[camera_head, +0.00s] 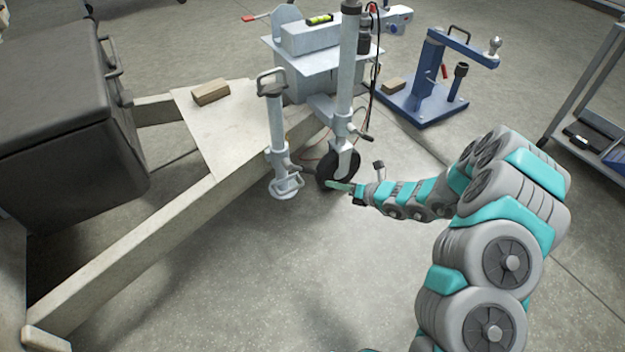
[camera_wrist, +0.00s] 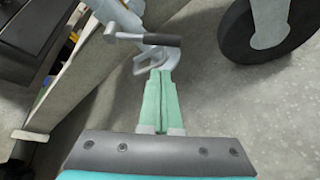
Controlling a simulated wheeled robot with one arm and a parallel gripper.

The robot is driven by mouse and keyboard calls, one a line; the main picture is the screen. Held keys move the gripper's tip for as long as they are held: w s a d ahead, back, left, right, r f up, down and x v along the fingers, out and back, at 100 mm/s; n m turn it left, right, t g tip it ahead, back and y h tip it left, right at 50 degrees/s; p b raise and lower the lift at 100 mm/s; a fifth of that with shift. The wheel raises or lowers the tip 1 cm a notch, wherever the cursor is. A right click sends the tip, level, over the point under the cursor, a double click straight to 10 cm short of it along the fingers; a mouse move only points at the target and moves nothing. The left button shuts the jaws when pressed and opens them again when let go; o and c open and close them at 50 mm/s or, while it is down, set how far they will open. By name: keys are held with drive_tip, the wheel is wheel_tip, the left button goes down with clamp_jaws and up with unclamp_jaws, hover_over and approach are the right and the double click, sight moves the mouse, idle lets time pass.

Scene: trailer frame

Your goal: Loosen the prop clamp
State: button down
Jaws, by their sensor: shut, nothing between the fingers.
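The grey metal prop (camera_head: 277,135) hangs at the trailer frame, with a round foot (camera_head: 287,187) low down. Its clamp (camera_head: 281,160) shows at the frame beam. In the wrist view a lever with a dark grip (camera_wrist: 160,39) sticks out sideways from the prop, ahead of my fingertips. My gripper (camera_head: 330,185) is beside the jockey wheel, to the right of the prop foot. It also shows in the wrist view (camera_wrist: 160,72), teal fingers together, empty, pointing toward the lever and apart from it as far as I can tell. The foot shows partly behind the fingertips.
The black jockey wheel (camera_head: 332,170) stands close to my gripper; it fills the top right of the wrist view (camera_wrist: 262,40). A second lever (camera_head: 363,134) is on the jockey post. Cables hang nearby. A blue stand (camera_head: 425,105) is behind. The floor at front is clear.

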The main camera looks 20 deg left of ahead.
sight(301, 168)
drive_tip(key=x, duration=1)
drive_tip(key=shift+b, duration=0.3)
